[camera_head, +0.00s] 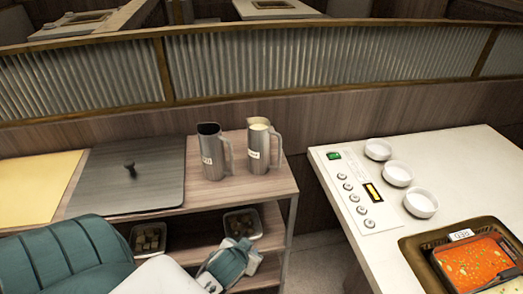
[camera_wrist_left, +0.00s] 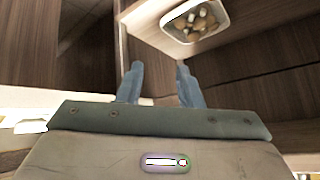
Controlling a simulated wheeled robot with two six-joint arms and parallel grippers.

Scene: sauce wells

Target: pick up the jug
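Two metal jugs with handles on their right sides stand upright side by side on the wooden cart top in the head view. The left jug (camera_head: 212,158) looks dark inside. The right jug (camera_head: 258,150) holds something cream-coloured near its rim. Each has a small white label I cannot read. My left gripper (camera_head: 240,250) is low, in front of the cart's lower shelves, below both jugs and apart from them. In the left wrist view its two fingers (camera_wrist_left: 160,80) are spread with nothing between them. My right gripper is not in view. No jug shows in the left wrist view.
A dark lid-like board with a knob (camera_head: 148,178) and a yellow board (camera_head: 38,184) lie left of the jugs. Lower shelves hold trays of brown pieces (camera_head: 243,222). Right, beyond a gap, a white table (camera_head: 330,160) carries several white bowls and a red soup pan.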

